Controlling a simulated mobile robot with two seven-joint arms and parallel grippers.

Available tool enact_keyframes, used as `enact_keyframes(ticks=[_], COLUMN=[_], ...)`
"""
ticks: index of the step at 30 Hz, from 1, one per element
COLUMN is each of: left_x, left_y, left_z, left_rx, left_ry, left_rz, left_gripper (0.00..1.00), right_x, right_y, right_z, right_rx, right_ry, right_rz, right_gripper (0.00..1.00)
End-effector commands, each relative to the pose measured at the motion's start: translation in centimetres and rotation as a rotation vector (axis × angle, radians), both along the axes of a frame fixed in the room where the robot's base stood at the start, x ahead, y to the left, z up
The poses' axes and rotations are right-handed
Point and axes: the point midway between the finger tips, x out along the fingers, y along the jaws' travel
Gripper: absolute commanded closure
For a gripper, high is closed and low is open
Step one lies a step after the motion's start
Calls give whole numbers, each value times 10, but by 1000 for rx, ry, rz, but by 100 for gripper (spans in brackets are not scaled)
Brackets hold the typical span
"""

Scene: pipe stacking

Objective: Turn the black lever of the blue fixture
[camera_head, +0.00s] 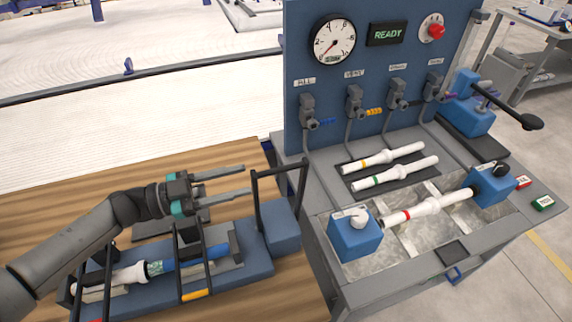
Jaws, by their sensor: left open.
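My left gripper (247,181) reaches in from the left above the wooden table. Its two dark fingers point right, parted and empty, just left of a black bar frame (278,174). Below it lies a long blue fixture (262,264) with black bar frames, cradling a white and blue pipe (130,273). A second blue fixture (472,122), at the back right of the grey bench, carries a long black lever (507,107) with a round knob. The gripper is far from that lever. My right gripper is out of view.
A blue panel (400,75) with a gauge, a READY display and valves stands behind the grey bench (325,215). White pipes (383,157) lie on a dark mat. A red-banded pipe (425,207) spans two blue blocks over a basin. The wooden table (110,180) is clear behind my arm.

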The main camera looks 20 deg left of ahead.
Motion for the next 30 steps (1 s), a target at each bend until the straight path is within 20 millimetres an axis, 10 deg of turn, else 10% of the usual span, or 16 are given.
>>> enact_keyframes(ticks=[15, 30], left_x=[54, 60], left_y=[-79, -89], left_z=[2, 0], left_rx=[-4, 0], left_ry=[-1, 0], left_rz=[2, 1], left_gripper=[53, 57], right_x=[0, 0], right_y=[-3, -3], right_z=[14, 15], right_rx=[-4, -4], right_ry=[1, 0], right_rz=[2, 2], right_gripper=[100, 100])
